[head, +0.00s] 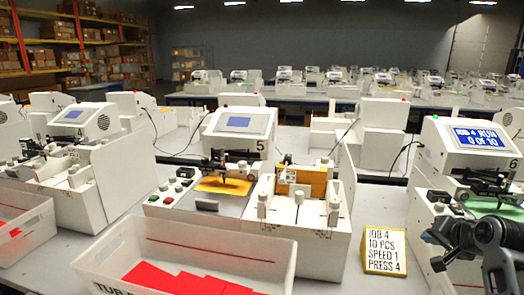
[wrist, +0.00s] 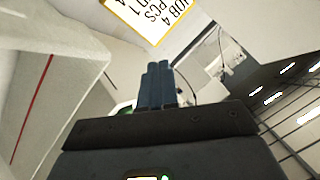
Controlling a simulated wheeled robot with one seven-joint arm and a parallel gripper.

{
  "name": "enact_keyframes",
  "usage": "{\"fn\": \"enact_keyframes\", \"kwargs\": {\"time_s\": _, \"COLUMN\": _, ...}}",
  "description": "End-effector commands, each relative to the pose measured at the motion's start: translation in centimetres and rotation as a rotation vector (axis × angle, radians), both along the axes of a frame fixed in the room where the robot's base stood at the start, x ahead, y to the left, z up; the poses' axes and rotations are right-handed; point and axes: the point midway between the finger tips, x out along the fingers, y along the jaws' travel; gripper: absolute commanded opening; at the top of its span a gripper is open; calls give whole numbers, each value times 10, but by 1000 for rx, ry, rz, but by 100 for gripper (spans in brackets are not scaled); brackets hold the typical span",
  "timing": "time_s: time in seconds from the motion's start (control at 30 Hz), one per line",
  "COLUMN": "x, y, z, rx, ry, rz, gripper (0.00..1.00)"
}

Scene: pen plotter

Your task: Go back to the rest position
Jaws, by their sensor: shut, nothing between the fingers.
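My gripper (head: 440,245) is at the lower right of the head view, in front of machine 6 (head: 470,141), with part of my dark arm at the picture's edge. In the wrist view its blue-grey fingers (wrist: 157,68) are together with nothing between them. The job card (head: 384,251), white with a yellow border, stands on the table left of my gripper. It reads job 4, 10 pcs, speed 1, press 4. It also shows upside down at the top of the wrist view (wrist: 150,12). Machine 6's screen reads "JOB 4 RUN 0 of 10".
A white bin (head: 185,241) with red sheets (head: 180,280) stands at the front. Machine 5 (head: 238,130) has a yellow sheet (head: 223,185) under its pen; a green sheet (head: 495,207) lies at machine 6. Bare table (head: 375,205) shows between machines 5 and 6.

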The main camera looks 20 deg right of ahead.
Motion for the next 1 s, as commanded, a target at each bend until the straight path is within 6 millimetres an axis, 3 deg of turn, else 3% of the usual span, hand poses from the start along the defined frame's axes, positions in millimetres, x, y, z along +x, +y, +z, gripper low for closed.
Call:
{"fn": "enact_keyframes", "kwargs": {"time_s": 0.03, "x": -2, "y": 28, "z": -20, "rx": -6, "ry": -8, "rz": 22, "gripper": 0}}
{"fn": "enact_keyframes", "kwargs": {"time_s": 0.2, "x": -16, "y": 105, "z": -63, "rx": -60, "ry": -46, "rz": 85, "gripper": 0}}
{"fn": "enact_keyframes", "kwargs": {"time_s": 0.37, "x": -46, "y": 172, "z": -92, "rx": -119, "ry": -75, "rz": 142, "gripper": 0}}
{"fn": "enact_keyframes", "kwargs": {"time_s": 0.5, "x": -82, "y": 224, "z": -108, "rx": -179, "ry": -92, "rz": 194, "gripper": 0}}
{"fn": "enact_keyframes", "kwargs": {"time_s": 0.77, "x": -166, "y": 300, "z": -113, "rx": -311, "ry": -122, "rz": 300, "gripper": 0}}
{"fn": "enact_keyframes", "kwargs": {"time_s": 1.0, "x": -250, "y": 344, "z": -90, "rx": -454, "ry": -151, "rz": 420, "gripper": 0}}
